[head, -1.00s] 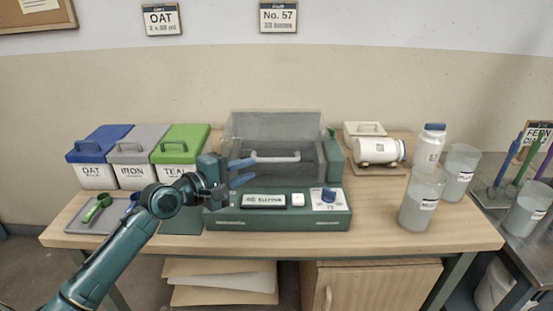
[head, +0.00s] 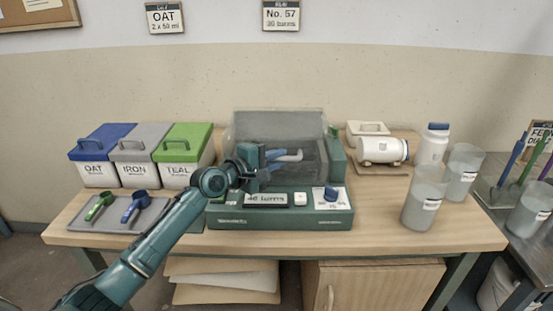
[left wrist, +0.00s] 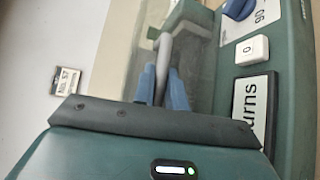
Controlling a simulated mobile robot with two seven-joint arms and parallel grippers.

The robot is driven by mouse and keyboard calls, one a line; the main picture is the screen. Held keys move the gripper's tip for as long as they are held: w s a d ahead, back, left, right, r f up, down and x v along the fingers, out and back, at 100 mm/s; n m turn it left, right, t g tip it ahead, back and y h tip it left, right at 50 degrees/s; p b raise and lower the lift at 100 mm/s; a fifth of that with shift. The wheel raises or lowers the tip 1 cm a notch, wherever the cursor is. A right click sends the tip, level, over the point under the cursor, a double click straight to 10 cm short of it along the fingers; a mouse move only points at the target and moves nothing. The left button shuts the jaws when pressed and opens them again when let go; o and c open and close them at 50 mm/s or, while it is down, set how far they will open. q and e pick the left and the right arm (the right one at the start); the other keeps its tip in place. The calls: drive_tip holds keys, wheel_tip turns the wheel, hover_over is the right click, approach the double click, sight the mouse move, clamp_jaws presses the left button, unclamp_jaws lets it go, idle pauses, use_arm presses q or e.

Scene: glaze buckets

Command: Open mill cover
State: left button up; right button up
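The mill has a green base (head: 280,216) and a see-through grey cover (head: 280,122), which is down. A pale bar handle (head: 292,157) sticks out from the cover's front. My left gripper (head: 276,158) is at the handle, its blue fingers pointing at it and hiding its left part. In the left wrist view, the grey handle (left wrist: 164,48) runs into the gap between the two blue fingers (left wrist: 162,84). The fingers look apart, with the handle between them; I cannot tell whether they touch it. My right gripper is not in view.
Blue, grey and green-lidded bins (head: 187,152) stand at the left. A tray (head: 150,222) with green and blue scoops lies before them. A white jar (head: 382,150) lies on a stand right of the mill. A white bottle (head: 433,143) and clear buckets (head: 424,200) stand at the right.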

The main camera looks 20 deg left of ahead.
use_arm(q)
clamp_jaws()
